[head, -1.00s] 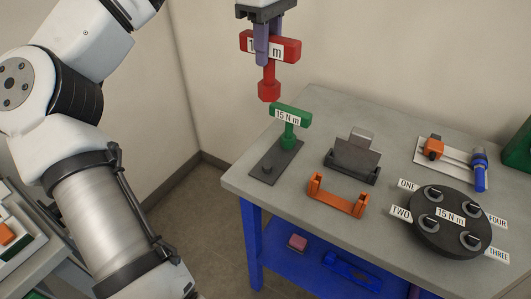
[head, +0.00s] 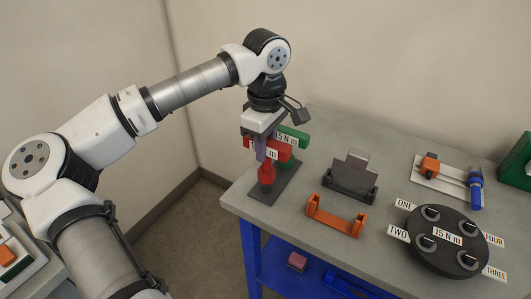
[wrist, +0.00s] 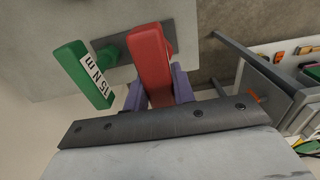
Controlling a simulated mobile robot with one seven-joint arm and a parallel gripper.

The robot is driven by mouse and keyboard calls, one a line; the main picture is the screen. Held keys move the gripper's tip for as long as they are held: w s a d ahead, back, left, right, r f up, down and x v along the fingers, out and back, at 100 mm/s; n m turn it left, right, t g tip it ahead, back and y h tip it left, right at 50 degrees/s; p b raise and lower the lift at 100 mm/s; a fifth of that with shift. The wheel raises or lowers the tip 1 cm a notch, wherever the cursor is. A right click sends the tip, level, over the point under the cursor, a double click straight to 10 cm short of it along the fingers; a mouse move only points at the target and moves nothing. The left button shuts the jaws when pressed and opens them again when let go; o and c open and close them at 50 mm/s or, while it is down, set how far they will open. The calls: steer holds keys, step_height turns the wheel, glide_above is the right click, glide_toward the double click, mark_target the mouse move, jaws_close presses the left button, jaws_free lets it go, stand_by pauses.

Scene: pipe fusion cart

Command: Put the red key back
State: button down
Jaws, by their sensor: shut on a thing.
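The red T-shaped torque key (head: 267,172) is upright in my gripper (head: 261,148), which is shut on its crossbar. Its socket end is down at the front part of the dark key stand (head: 287,187), where the front peg is hidden; I cannot tell whether it is seated. The green 15 N m key (head: 294,136) stands on the same stand, just behind. In the wrist view the red key (wrist: 150,58) lies between my purple fingers, with the green key (wrist: 82,66) close at its left and apart from it.
An orange cradle (head: 337,222) and a dark holder with a grey plate (head: 352,178) stand right of the stand. A round black flange (head: 447,258) with numbered bolts is at the right. The grey table's (head: 237,202) left front corner is clear.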

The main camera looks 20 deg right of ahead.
step_height(320, 180, down, 3)
steer(key=shift+r, duration=0.1)
steer(key=shift+f+b, duration=0.4)
steer(key=shift+f, duration=0.15)
steer(key=shift+f, duration=0.1)
steer(key=c, duration=1.2)
jaws_free()
steer(key=shift+o, duration=0.2)
step_height(320, 180, up, 2)
steer(key=shift+p, duration=0.7)
step_height(320, 180, up, 11)
steer(key=shift+r+b, duration=0.15)
steer(key=shift+b, duration=0.75)
